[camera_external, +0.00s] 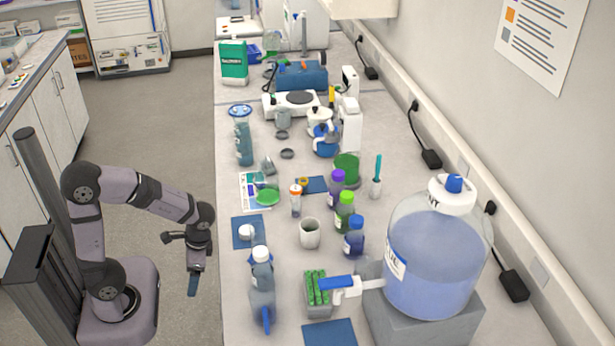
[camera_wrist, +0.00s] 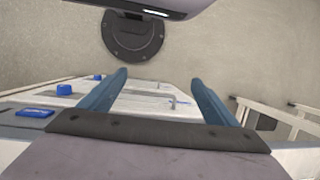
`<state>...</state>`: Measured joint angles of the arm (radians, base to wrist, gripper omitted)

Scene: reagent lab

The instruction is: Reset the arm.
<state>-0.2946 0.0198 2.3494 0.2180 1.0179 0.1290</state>
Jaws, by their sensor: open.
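My arm stands on its base at the left of the bench in the external view. My gripper (camera_external: 195,282) hangs pointing down just left of the bench's left edge, clear of everything on it. In the wrist view my gripper (camera_wrist: 158,82) shows two blue fingers spread wide apart with nothing between them. The fingers point toward a pale surface with small blue parts, and the floor lies beyond.
The bench (camera_external: 380,290) holds a blue mat with a white item (camera_external: 246,232), a wash bottle (camera_external: 262,290), a rack of green tubes (camera_external: 317,293) and a large blue carboy (camera_external: 435,255). Capped bottles (camera_external: 345,212) and a beaker (camera_external: 310,233) stand mid-bench. The floor (camera_external: 150,120) behind my arm is free.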

